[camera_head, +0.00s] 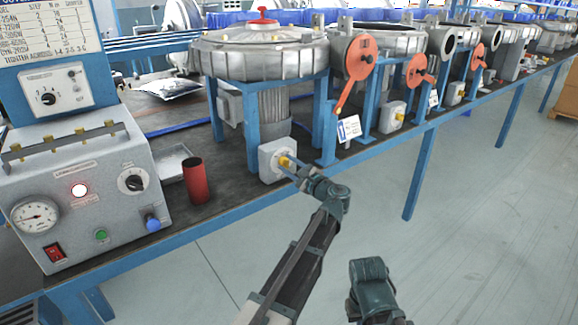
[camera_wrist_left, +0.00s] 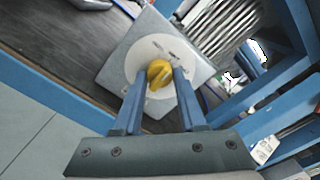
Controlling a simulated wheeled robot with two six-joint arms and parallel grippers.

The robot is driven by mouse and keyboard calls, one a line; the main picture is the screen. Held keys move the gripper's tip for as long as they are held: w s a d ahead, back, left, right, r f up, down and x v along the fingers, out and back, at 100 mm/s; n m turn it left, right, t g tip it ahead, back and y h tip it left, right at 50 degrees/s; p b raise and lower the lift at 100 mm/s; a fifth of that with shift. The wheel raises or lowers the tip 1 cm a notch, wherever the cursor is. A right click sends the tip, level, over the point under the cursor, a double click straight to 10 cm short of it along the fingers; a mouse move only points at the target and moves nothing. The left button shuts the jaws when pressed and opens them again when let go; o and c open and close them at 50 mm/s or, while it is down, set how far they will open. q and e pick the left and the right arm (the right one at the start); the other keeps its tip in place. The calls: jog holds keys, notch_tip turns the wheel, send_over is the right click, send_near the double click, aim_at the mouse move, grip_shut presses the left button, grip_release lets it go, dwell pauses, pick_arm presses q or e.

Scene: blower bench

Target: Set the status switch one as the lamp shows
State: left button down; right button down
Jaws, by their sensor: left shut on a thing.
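The nearest status switch is a pale box (camera_head: 270,163) with a yellow knob (camera_head: 285,160), below the first blower at the bench edge. My left gripper (camera_head: 289,164) is shut on this knob. In the left wrist view the two blue fingers (camera_wrist_left: 160,88) pinch the yellow knob (camera_wrist_left: 158,72) from both sides, over a round white dial plate (camera_wrist_left: 135,62) with small marks I cannot read. The lamp (camera_head: 79,190) on the grey control box (camera_head: 95,215) glows red. Part of my right arm shows at the bottom; its fingers do not.
A red cylinder (camera_head: 196,181) stands between the control box and the switch. Several blowers with orange levers (camera_head: 357,70) and similar switch boxes (camera_head: 392,117) line the bench to the right. A white card (camera_head: 349,129) stands by the blue frame. The floor in front is clear.

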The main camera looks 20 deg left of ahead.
pick_arm(q)
jog(key=n, duration=0.4)
jog(key=shift+n, duration=2.3)
jog(key=shift+c, duration=2.4)
grip_release()
jog(key=shift+s+d, duration=0.1)
jog(key=shift+d, duration=0.05)
